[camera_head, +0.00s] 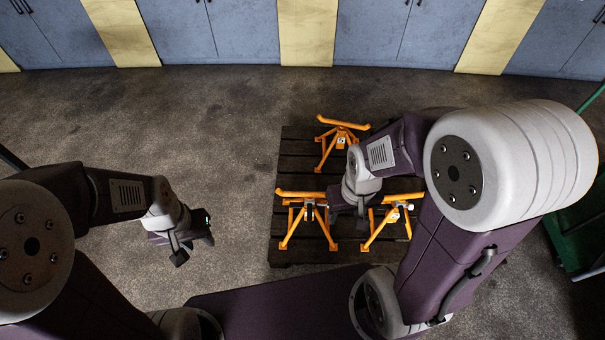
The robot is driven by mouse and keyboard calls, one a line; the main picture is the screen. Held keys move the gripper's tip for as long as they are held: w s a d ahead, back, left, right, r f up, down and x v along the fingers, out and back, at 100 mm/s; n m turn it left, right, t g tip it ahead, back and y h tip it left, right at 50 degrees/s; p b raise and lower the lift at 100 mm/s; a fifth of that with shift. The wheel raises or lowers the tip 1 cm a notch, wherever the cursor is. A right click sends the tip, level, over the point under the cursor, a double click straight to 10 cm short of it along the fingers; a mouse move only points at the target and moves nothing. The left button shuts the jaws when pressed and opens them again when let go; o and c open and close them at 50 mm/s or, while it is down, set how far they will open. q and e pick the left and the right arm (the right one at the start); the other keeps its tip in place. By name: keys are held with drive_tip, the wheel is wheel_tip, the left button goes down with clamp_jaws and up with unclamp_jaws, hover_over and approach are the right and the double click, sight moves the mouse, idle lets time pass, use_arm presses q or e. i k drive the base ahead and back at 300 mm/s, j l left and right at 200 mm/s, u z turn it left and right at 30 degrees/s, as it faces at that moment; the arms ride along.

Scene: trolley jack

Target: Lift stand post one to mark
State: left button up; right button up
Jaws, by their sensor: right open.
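Three orange axle stands stand on a dark slatted pallet (290,160) in the head view. One stand (341,138) is at the back, with a small white label on it. One stand (306,215) is at the front left, and one stand (390,218) is at the front right, partly hidden by my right arm. My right gripper (346,212) is open between the two front stands, close to both; whether it touches either is unclear. My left gripper (190,242) hangs over bare floor left of the pallet, apart from the stands. Its jaw opening is too small to judge.
Blue cabinets (215,30) with cream panels line the far wall. A green frame or cart (580,225) stands at the right edge. The grey floor left of and behind the pallet is clear. My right arm covers much of the pallet's right side.

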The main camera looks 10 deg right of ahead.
sight(309, 204)
drive_tip(key=k+l, duration=0.65)
drive_tip(key=l, duration=0.15)
drive_tip(key=k+l, duration=0.65)
drive_tip(key=l+u, duration=0.05)
drive_tip(key=l, duration=0.1)
